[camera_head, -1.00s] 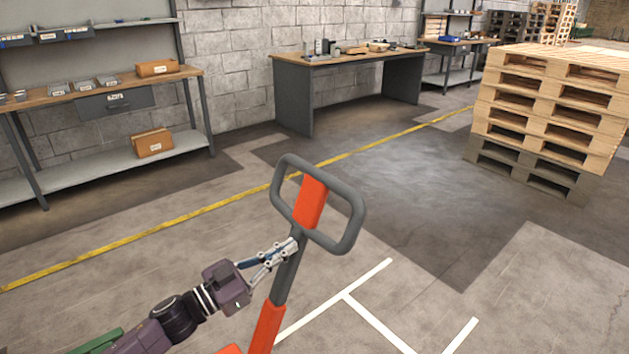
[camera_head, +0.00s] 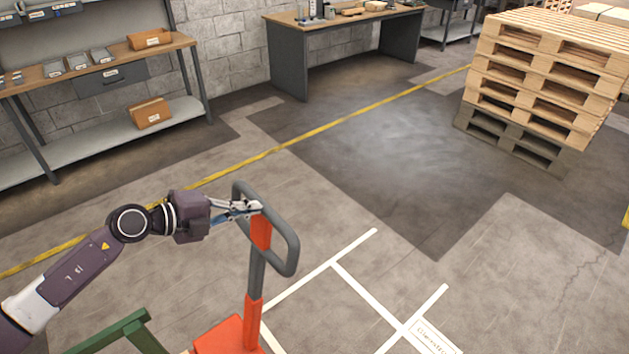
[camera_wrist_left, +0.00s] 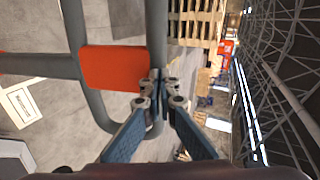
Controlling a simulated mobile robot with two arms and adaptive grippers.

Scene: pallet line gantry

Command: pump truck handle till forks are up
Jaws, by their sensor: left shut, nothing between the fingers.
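The truck handle is a grey loop (camera_head: 291,252) with an orange-red centre piece (camera_head: 261,234), on a grey and orange-red shaft (camera_head: 254,284) above the orange-red truck body (camera_head: 228,336). My left gripper (camera_head: 258,207) is at the top of the loop, with its fingers shut and nothing held. In the left wrist view, the closed fingertips (camera_wrist_left: 160,93) are right by the grey loop bar (camera_wrist_left: 157,40) and the orange-red centre piece (camera_wrist_left: 112,67). Whether they touch the bar I cannot tell. The forks are not in view. My right gripper is not in view.
A green bar (camera_head: 112,330) shows at lower left. A workbench (camera_head: 290,65) and shelf bench (camera_head: 110,76) stand along the wall. A pallet stack (camera_head: 540,90) is at the right. The floor between, with yellow and white lines, is clear.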

